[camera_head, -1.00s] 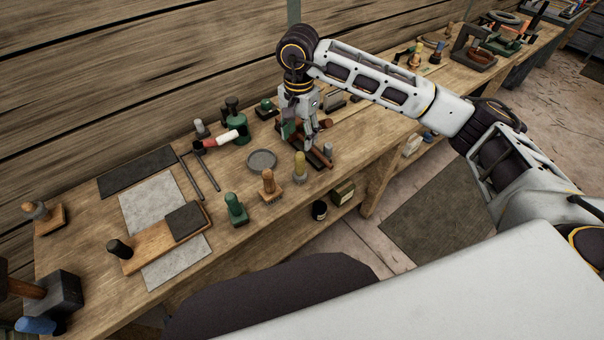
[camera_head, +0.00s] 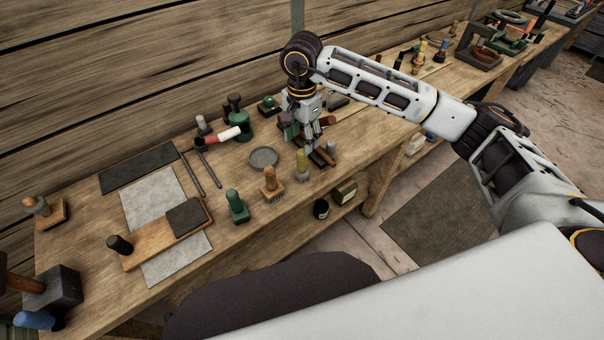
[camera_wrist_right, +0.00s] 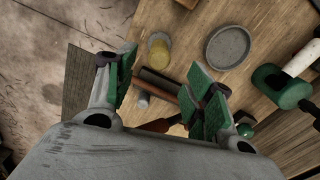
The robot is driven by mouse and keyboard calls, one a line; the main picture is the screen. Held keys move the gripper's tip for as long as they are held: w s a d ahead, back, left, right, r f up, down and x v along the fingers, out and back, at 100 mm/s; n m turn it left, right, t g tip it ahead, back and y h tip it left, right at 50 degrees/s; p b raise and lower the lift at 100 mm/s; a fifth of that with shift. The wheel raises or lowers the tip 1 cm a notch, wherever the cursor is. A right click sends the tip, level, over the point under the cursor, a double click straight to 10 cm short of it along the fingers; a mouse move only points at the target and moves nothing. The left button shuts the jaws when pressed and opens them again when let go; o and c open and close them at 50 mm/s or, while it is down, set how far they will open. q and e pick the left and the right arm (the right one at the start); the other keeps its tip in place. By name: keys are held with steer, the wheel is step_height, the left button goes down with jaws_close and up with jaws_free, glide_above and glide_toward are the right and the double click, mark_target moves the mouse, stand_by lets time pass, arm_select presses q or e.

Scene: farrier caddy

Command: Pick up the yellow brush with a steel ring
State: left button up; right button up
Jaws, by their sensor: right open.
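The yellow brush (camera_head: 302,161) stands upright on the bench, to the right of a brown-handled brush. In the right wrist view the yellow brush (camera_wrist_right: 158,47) shows from above, beyond the fingertips and between their lines. Its steel ring is too small to make out clearly. My right gripper (camera_head: 306,143) is above the bench just behind the brush, pointing down. In the wrist view its green-padded fingers (camera_wrist_right: 164,78) are spread apart, with nothing held between them. My left gripper is out of view.
A grey-topped tool (camera_head: 330,148) and dark bars (camera_wrist_right: 158,84) lie close to the brush, partly under the gripper. A round grey dish (camera_head: 263,158) is to the left. A brown-handled brush (camera_head: 269,182) and a green-handled one (camera_head: 236,205) stand nearer the front edge.

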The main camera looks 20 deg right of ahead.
mark_target(302, 151)
step_height(302, 151, down, 4)
steer(key=shift+f+b, duration=0.15)
steer(key=shift+b, duration=0.55)
steer(key=shift+f+b, duration=0.3)
steer(key=shift+f, duration=1.1)
step_height(302, 151, down, 4)
steer(key=shift+s+r+b, duration=0.1)
steer(key=shift+r+b, duration=0.1)
steer(key=shift+b, duration=0.45)
steer(key=shift+f, duration=0.35)
steer(key=c, duration=0.4)
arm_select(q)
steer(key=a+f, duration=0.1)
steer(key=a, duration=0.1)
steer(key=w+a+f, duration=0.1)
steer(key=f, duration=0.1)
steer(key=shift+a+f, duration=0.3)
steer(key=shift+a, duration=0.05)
arm_select(e)
jaws_close()
